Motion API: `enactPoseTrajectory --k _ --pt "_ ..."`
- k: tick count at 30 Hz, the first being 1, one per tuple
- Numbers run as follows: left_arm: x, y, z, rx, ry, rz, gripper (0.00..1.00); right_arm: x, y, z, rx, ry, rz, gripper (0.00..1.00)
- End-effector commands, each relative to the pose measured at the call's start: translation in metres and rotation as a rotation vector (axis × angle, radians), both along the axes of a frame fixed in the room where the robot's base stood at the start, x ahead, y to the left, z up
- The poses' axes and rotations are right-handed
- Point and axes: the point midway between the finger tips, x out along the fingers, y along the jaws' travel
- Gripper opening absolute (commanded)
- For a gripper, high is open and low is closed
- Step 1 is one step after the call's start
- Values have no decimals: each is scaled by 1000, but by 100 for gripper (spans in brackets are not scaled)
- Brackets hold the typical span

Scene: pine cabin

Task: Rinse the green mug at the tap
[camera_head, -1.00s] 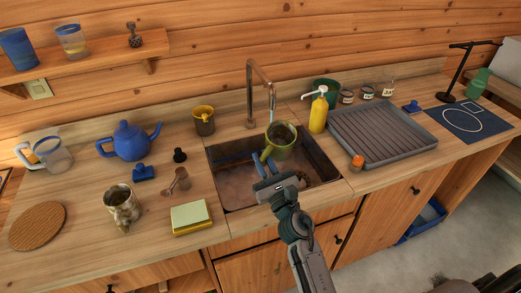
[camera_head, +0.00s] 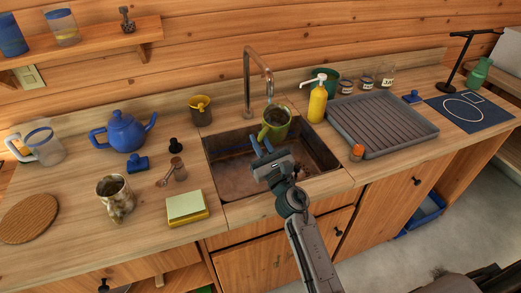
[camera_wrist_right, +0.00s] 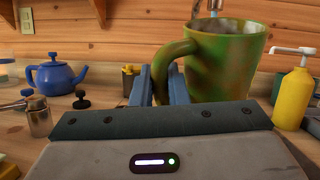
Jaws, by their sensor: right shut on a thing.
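The green mug (camera_head: 276,122) is above the right back part of the sink (camera_head: 223,168), under the spout of the tap (camera_head: 247,84). It looks upright, with brownish smudges on its side in the right wrist view (camera_wrist_right: 227,62). My right gripper (camera_head: 264,148) is shut on the mug's handle, which sits between the two blue fingers (camera_wrist_right: 165,88). The tap's tip shows just above the mug's rim in the right wrist view; I cannot tell whether water is flowing. My left gripper is not in view.
A yellow soap pump bottle (camera_head: 318,102) and a grey drainer tray (camera_head: 378,125) stand right of the sink.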

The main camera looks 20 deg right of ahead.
Motion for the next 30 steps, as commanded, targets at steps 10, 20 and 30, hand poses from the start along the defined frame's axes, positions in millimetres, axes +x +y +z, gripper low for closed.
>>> enactPoseTrajectory --k 10,20,30 --pt "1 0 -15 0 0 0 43 40 -11 -4 -2 -3 0 0" --pt "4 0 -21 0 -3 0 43 68 -18 -4 -1 -2 0 0" --pt "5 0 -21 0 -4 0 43 72 -19 -3 -1 -2 0 0"
